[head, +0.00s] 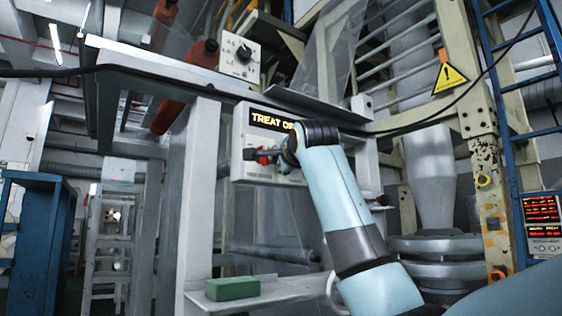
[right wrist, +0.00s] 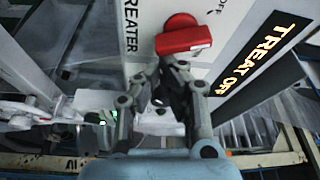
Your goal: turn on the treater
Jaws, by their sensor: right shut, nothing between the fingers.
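The treater panel (head: 247,170) is a pale box on the machine frame. Its display (head: 264,121) glows with yellow letters, "TREAT OF", the end hidden behind my arm; it also shows in the right wrist view (right wrist: 255,68). A red knob (right wrist: 183,36) stands on the panel beside printed "TREATER" and "OFF". In the head view the red knob (head: 263,159) is partly covered by my fingers. My right gripper (right wrist: 176,66) is shut and empty, its fingertips at the knob's near edge; I cannot tell whether they touch. My left gripper is not in view.
A grey box with a black dial (head: 243,54) is mounted above the panel. A green block (head: 232,288) lies on a shelf (head: 275,289) below. A yellow warning sign (head: 449,78) and a blue ladder (head: 490,60) are at right. A black cable (head: 180,74) crosses above the panel.

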